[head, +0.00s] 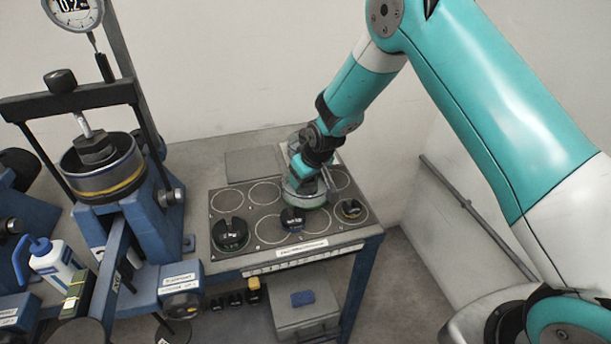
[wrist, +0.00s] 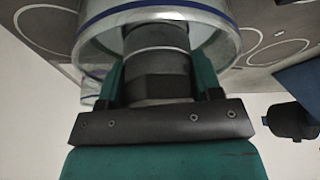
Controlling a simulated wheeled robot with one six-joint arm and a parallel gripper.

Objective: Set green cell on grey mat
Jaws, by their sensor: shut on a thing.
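My gripper (head: 312,178) is over the back right part of the ringed plate on the bench. In the wrist view its two teal fingers (wrist: 158,78) are shut on the dark knob of a clear round cell (wrist: 85,40). A blue line shows around the cell's rim there. In the head view the held cell (head: 300,197) is partly hidden by the gripper, and a greenish edge shows low on it. I cannot tell whether it touches the plate. The grey mat (head: 252,163) is a flat square on the bench, left of my gripper and behind the plate, with nothing on it.
The plate (head: 240,262) has several marked rings. A blue press (head: 150,225) with a dial gauge (head: 73,14) stands left. A wall is close behind.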

